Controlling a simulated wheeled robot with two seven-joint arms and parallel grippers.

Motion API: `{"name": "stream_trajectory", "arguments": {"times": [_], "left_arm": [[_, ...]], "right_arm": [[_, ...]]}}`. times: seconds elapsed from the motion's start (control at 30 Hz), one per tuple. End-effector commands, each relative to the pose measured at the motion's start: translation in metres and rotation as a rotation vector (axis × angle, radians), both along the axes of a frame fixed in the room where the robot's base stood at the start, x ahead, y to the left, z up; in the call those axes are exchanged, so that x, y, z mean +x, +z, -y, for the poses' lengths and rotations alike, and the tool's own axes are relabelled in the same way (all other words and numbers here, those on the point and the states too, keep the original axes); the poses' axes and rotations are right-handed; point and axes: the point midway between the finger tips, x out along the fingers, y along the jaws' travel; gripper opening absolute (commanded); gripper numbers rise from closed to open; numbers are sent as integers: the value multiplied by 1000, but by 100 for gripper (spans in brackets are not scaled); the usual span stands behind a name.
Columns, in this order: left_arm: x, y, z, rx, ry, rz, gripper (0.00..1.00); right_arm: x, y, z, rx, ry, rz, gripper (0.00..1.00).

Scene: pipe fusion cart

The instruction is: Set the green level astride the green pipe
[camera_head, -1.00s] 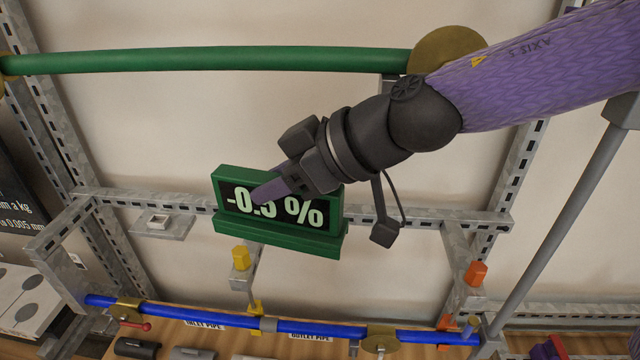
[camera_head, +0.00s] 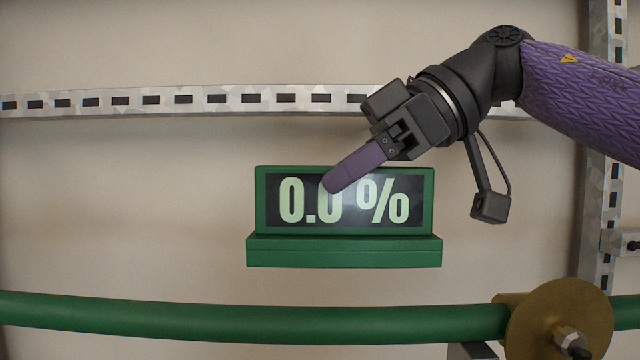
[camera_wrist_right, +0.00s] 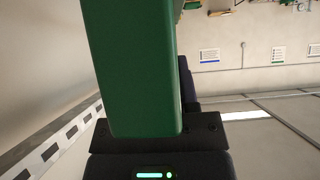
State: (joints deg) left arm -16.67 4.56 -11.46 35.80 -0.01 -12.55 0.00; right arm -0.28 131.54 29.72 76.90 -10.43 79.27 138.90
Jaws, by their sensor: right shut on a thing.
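The green level (camera_head: 345,252) hangs in the air in the head view, its display reading 0.0 %. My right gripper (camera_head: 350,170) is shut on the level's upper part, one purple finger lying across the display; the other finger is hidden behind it. In the right wrist view the level's green body (camera_wrist_right: 130,70) fills the middle, close to the camera. The green pipe (camera_head: 250,318) runs across the bottom of the head view, below the level, with a visible gap between them. The level looks upright and about parallel to the pipe. My left gripper is not in view.
A slotted metal rail (camera_head: 200,100) crosses the wall above the level, and an upright metal post (camera_head: 605,150) stands at the right. The space left of the level is clear.

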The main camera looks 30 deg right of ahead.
Motion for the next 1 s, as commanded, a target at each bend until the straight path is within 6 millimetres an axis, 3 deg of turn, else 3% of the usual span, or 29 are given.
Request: {"name": "stream_trajectory", "arguments": {"times": [0.27,0.43,0.53,1.0], "left_arm": [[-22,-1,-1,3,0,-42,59],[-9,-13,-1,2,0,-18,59],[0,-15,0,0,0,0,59],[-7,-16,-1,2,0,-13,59]], "right_arm": [[9,-30,0,2,2,-5,0],[9,-46,-1,0,1,-3,0],[9,-51,-1,-1,1,-3,0],[9,-52,-1,1,1,-3,0]]}}
